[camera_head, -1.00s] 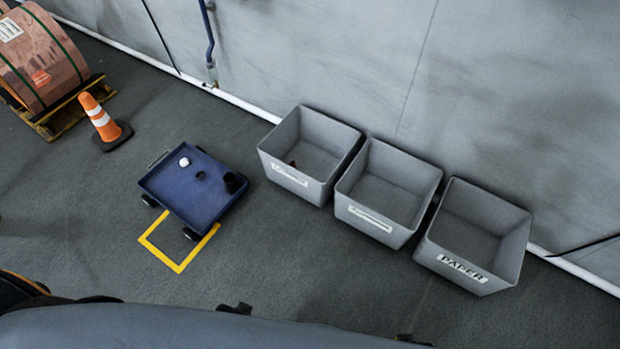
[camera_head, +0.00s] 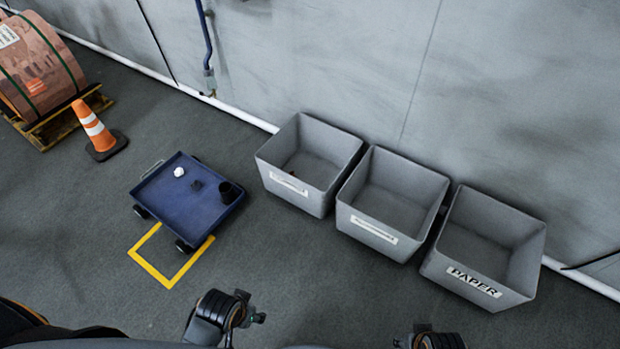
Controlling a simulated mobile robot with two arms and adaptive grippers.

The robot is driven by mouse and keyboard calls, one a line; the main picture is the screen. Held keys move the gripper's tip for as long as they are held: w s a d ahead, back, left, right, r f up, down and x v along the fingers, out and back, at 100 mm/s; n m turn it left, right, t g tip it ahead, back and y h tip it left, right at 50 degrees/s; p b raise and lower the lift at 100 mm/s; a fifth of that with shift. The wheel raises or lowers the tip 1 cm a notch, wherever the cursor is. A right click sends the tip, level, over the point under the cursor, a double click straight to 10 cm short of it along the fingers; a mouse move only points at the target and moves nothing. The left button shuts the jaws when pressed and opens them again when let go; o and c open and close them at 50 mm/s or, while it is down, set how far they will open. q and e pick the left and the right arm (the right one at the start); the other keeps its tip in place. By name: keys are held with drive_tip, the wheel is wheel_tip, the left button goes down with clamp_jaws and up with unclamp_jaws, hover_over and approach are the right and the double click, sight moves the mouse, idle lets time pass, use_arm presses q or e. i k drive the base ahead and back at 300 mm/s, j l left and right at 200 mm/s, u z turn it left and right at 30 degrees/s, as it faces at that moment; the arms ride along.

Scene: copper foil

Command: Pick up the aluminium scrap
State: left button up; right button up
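A small pale, whitish crumpled lump (camera_head: 179,171), which looks like the aluminium scrap, lies on the blue cart (camera_head: 182,213) near its back left. Dark parts of my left arm with what may be my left gripper (camera_head: 225,314) show at the bottom edge, well below the cart. What may be my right gripper (camera_head: 432,338) is cut off at the bottom edge. Both are far from the lump, and their fingers are not clear.
Three grey bins stand along the wall: a left bin (camera_head: 292,200) with small reddish bits inside, a middle bin (camera_head: 372,246), and a right bin (camera_head: 470,300) labelled PAPER. An orange cone (camera_head: 92,127) and a copper coil (camera_head: 38,65) on a pallet stand at upper left. Floor before the cart is clear.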

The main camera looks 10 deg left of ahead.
sight(196, 185)
drive_tip(key=u, duration=1.3)
